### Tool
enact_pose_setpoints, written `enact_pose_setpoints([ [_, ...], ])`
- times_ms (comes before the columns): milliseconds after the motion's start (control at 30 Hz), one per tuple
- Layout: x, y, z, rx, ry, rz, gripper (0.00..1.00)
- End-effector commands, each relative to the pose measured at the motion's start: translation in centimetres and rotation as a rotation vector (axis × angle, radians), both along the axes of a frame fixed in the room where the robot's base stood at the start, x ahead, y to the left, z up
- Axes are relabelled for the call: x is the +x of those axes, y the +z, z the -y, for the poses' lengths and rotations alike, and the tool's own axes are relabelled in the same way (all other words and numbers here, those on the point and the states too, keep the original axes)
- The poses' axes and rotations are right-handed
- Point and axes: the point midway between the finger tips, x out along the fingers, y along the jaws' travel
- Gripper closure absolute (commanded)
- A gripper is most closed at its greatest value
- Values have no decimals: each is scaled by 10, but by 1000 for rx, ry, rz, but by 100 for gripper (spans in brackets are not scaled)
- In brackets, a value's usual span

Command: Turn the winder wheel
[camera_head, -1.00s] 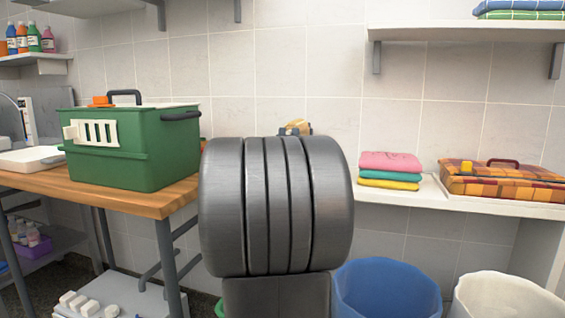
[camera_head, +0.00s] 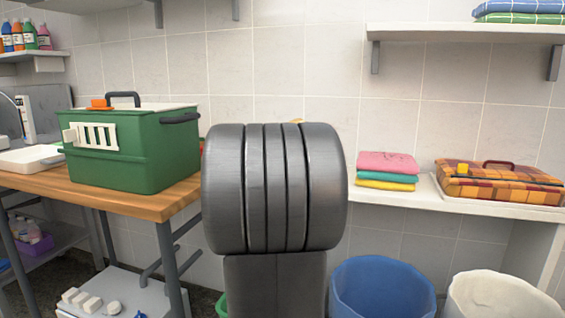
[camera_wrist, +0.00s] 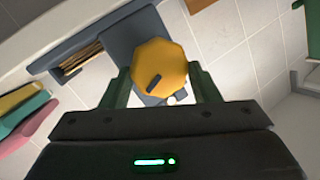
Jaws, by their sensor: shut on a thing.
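The winder wheel (camera_wrist: 172,62) is a yellow, many-sided knob with a dark mark on its face, in the upper middle of the wrist view. It sits in front of a blue-grey body (camera_wrist: 125,42) with a slot of brownish layers at its left. My gripper (camera_wrist: 160,70) has its two dark green fingers on either side of the wheel and is shut on it. In the head view my own arm hides the gripper and nearly all of the winder; only a small tan sliver shows above the arm.
A green bin (camera_head: 133,150) stands on the wooden table (camera_head: 150,204) at left. Folded towels (camera_head: 387,172) and a plaid case (camera_head: 500,184) lie on the white shelf (camera_head: 412,196) at right. A blue tub (camera_head: 382,290) and a white tub (camera_head: 495,297) stand below.

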Motion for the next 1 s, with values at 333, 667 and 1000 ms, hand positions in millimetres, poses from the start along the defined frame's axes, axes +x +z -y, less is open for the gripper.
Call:
enact_pose_setpoints([
  [333, 0, -2, 0, -1, 0, -3, 23],
  [667, -4, 1, 0, -1, 0, 0, 23],
  [1000, -60, 12, 7, -1, 0, -1, 23],
])
